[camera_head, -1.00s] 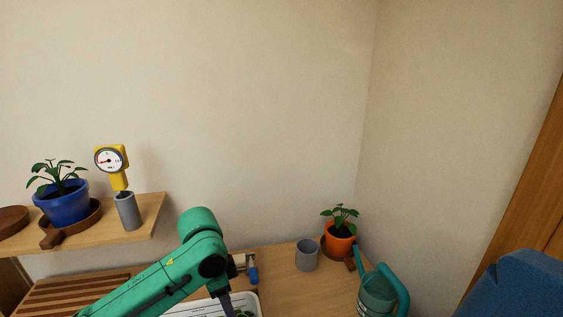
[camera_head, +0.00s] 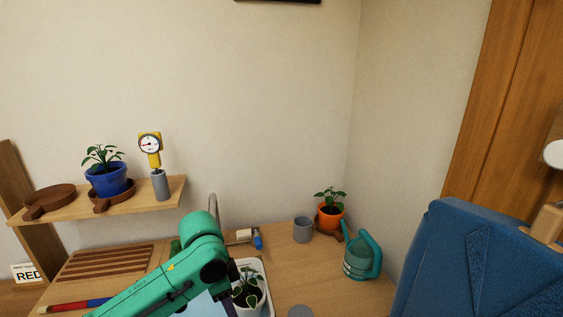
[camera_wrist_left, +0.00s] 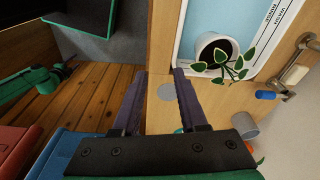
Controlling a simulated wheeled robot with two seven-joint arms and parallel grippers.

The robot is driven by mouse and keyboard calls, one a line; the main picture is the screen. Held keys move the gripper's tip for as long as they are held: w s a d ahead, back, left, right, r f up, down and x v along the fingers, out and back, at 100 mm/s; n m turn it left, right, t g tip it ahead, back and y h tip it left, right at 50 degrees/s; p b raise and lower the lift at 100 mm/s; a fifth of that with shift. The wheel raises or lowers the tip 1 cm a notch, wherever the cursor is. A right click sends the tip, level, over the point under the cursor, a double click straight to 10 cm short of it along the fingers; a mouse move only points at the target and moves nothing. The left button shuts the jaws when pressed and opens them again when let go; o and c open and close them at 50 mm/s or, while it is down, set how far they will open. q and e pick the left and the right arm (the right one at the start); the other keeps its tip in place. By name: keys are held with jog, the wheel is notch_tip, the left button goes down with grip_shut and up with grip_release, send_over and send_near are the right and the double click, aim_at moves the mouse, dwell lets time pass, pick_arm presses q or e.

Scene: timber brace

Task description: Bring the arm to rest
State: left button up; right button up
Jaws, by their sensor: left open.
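My left arm (camera_head: 165,285) reaches in from the lower left over the worktop. Its gripper (camera_wrist_left: 158,75) is open in the left wrist view, with two dark fingers apart and nothing between them. A grey round disc (camera_wrist_left: 166,91) lies on the wood surface beyond the fingers. It also shows in the head view (camera_head: 299,311). A white pot with a leafy plant (camera_head: 248,292) stands in a white-rimmed tray (camera_head: 268,300), close to the gripper in the head view. My right gripper is not seen.
On the worktop stand a grey cup (camera_head: 303,230), an orange potted plant (camera_head: 331,217) and a teal watering can (camera_head: 360,258). A shelf (camera_head: 140,203) holds a blue pot (camera_head: 108,180) and a yellow gauge (camera_head: 150,143). A blue chair-like object (camera_head: 455,260) is at right.

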pick_arm(q)
jog(key=s+d+f+n+t+h, duration=0.2)
jog(key=s+d+f+n+h, duration=0.15)
jog(key=f, duration=0.35)
jog(key=s+a+f+n+y, duration=0.2)
jog(key=s+a+f+n, duration=0.2)
jog(key=s+a, duration=0.3)
jog(key=s+a+f+n+y, duration=0.3)
jog(key=s+a+f+n, duration=0.1)
jog(key=a, duration=0.4)
notch_tip(320, 180, down, 27)
jog(key=s+b, duration=0.3)
jog(key=b, duration=0.2)
jog(key=s+a+f+m+g+b, duration=0.1)
jog(key=s+a+f+b, duration=0.2)
jog(key=s+f, duration=1.3)
jog(key=shift+f+g+b, duration=0.3)
jog(key=shift+f+g, duration=0.1)
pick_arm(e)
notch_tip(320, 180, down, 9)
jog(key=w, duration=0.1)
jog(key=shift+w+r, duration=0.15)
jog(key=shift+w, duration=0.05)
